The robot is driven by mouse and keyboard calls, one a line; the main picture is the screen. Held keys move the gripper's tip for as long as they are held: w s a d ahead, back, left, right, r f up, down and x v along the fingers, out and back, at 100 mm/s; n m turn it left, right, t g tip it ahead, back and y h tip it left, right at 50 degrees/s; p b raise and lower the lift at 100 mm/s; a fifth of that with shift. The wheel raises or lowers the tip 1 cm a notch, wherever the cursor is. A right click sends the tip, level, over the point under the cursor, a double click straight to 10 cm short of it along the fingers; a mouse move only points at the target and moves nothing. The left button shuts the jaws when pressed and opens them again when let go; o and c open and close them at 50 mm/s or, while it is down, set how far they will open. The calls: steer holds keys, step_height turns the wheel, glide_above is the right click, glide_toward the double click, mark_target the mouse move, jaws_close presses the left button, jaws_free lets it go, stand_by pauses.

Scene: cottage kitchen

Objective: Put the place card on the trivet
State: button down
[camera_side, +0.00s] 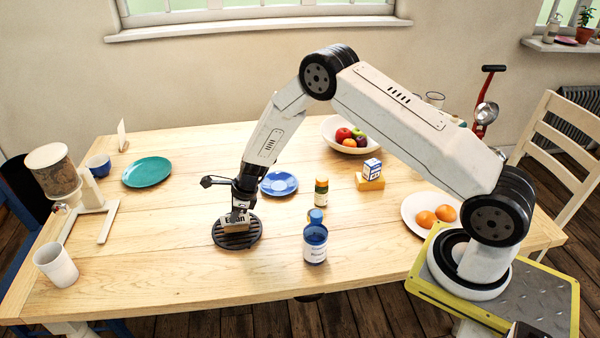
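The place card (237,220), a small tan piece with dark lettering, is at the trivet (236,242), a round black slatted disc on the table. The card appears slightly tilted, and its lower edge is over or touching the slats; I cannot tell which. My gripper (242,207) points down over the trivet, with its fingertips at the top of the card. The fingers are small and dark, and whether they are closed on the card is unclear.
A blue saucer (279,183) lies just behind the trivet. A blue jar (315,244) and smaller bottle (321,190) stand to the right. A white cup (56,263) and dispenser (58,178) are at left.

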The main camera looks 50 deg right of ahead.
steer(key=shift+f, duration=0.15)
steer(key=c, duration=0.8)
jaws_free()
steer(key=shift+c, duration=0.2)
steer(key=v, duration=1.2)
